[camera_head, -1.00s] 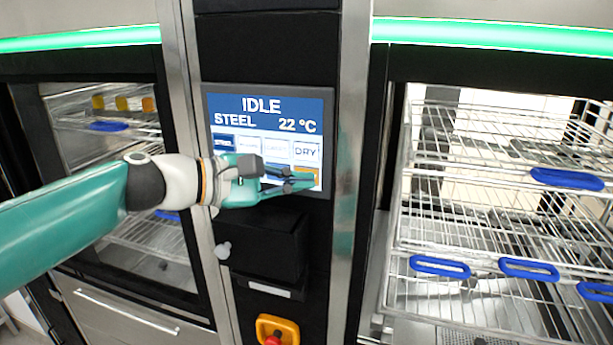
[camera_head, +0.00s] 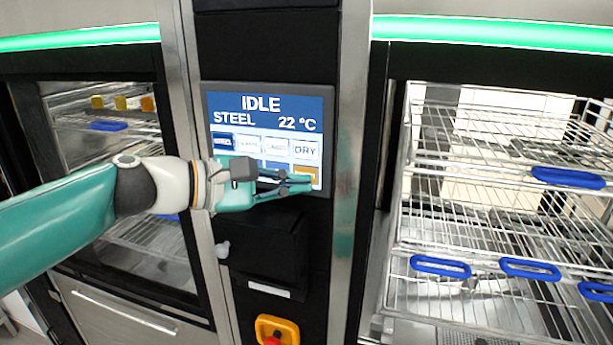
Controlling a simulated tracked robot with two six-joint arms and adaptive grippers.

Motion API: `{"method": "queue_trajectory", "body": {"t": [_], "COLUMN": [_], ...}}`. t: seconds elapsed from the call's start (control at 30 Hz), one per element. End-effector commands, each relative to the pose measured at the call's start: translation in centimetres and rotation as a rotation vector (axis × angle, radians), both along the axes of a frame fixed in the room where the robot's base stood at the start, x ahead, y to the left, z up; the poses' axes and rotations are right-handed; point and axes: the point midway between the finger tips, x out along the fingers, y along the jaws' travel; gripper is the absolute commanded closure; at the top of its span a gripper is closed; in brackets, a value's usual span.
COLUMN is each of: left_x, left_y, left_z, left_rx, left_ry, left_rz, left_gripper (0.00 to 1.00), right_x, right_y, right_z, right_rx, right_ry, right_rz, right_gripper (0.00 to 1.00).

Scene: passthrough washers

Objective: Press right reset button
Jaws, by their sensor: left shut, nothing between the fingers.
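A touch screen (camera_head: 265,105) on the black column between two washers reads IDLE, STEEL and 22 °C. Below the text are rows of buttons, one of them marked DRY (camera_head: 306,149). An orange button (camera_head: 307,174) sits at the lower right of the screen, partly behind my fingers; its label is hidden. My left gripper (camera_head: 309,183) is shut and empty, its tips at the lower right of the screen over the orange button's lower part. I cannot tell whether the tips touch the screen. My right gripper is not in view.
A black box (camera_head: 268,250) juts out below the screen. A yellow-framed red knob (camera_head: 272,340) is at the bottom. The right washer shows wire racks with blue handles (camera_head: 440,266); the left washer's glass door (camera_head: 160,250) is behind my arm.

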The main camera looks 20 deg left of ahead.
Motion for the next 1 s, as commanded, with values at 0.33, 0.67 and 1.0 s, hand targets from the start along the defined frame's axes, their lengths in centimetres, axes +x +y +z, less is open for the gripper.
{"method": "queue_trajectory", "body": {"t": [0.33, 0.67, 1.0], "left_x": [-1.7, -4.7, -5.0], "left_y": [0.1, 0.2, 0.2], "left_z": [0.0, 0.0, 0.0], "left_rx": [-0.001, 0.000, -0.001], "left_ry": [-0.002, -0.001, 0.001], "left_rz": [0.000, 0.000, 0.000], "left_gripper": [1.00, 1.00, 1.00], "right_x": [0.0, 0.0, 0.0], "right_y": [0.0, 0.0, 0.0], "right_z": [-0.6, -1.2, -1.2], "right_rx": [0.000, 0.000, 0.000], "right_ry": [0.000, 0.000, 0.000], "right_rz": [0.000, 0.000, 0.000], "right_gripper": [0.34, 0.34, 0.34]}}
